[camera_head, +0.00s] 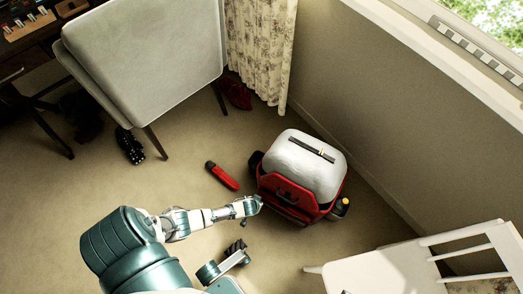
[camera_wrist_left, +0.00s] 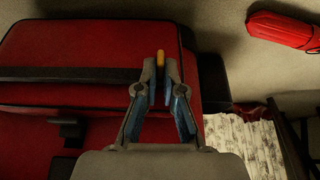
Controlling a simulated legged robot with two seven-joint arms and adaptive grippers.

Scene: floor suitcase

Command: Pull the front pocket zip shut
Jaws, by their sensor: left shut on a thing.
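The red suitcase (camera_head: 290,201) stands on the carpet, with a pale rounded top carrying a dark strip. In the left wrist view its red front face (camera_wrist_left: 75,45) fills the left, crossed by a dark band (camera_wrist_left: 60,75) that may be the zip line. My left gripper (camera_head: 256,203) is at the suitcase's lower left side. In the left wrist view its fingertips (camera_wrist_left: 160,72) are shut on a small yellow-orange tab, likely the zip pull (camera_wrist_left: 160,57). My right gripper (camera_head: 238,246) is below it, away from the suitcase; its fingers are too small to read.
A red elongated object (camera_head: 222,175) lies on the floor left of the suitcase. A yellow-capped item (camera_head: 343,202) is at its right side. A grey chair (camera_head: 145,55) stands upper left, a white chair (camera_head: 385,268) lower right. A wall (camera_head: 385,110) and curtain (camera_head: 262,50) are behind.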

